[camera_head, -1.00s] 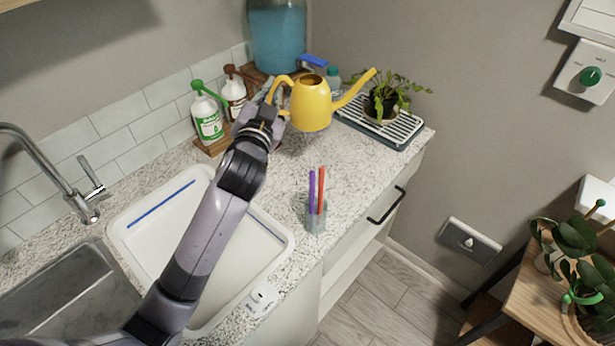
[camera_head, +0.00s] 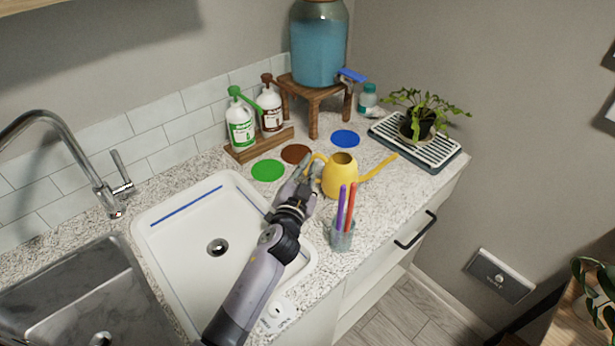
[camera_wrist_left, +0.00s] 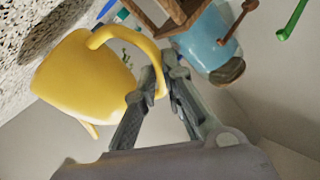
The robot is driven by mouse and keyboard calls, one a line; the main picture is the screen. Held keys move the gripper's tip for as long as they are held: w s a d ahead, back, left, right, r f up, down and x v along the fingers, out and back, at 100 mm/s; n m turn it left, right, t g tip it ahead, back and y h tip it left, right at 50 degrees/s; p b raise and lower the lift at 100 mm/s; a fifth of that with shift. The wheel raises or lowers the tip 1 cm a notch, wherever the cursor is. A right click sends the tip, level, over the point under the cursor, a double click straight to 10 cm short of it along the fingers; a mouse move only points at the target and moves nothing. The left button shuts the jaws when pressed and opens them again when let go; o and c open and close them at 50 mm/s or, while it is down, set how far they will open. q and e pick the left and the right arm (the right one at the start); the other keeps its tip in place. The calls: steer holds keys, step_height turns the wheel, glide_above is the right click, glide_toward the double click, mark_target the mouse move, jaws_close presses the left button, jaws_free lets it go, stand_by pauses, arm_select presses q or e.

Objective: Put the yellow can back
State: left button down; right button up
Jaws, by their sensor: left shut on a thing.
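The yellow can (camera_head: 340,181) is a watering can with a long spout pointing right and a handle loop on its left. It is upright, low over the counter, right of the white basin and behind the pen cup. I cannot tell whether its base touches the counter. My left gripper (camera_head: 307,181) is shut on its handle. The left wrist view shows the yellow can (camera_wrist_left: 85,75) with its handle between the fingers of my left gripper (camera_wrist_left: 160,82). My right gripper is not in view.
Green (camera_head: 268,170), brown (camera_head: 296,154) and blue (camera_head: 345,138) discs mark the counter behind. A blue tank (camera_head: 319,50) stands on a wooden stand (camera_head: 313,93). Two bottles stand at the left. A pen cup (camera_head: 342,236) is close in front; a plant tray (camera_head: 438,153) is at right.

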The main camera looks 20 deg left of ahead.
arm_select(q)
step_height(320, 180, down, 2)
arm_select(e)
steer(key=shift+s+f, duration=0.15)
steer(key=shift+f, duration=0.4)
arm_select(q)
steer(key=shift+f+b, duration=0.1)
steer(key=shift+b, duration=0.25)
steer(key=c, duration=1.7)
jaws_free()
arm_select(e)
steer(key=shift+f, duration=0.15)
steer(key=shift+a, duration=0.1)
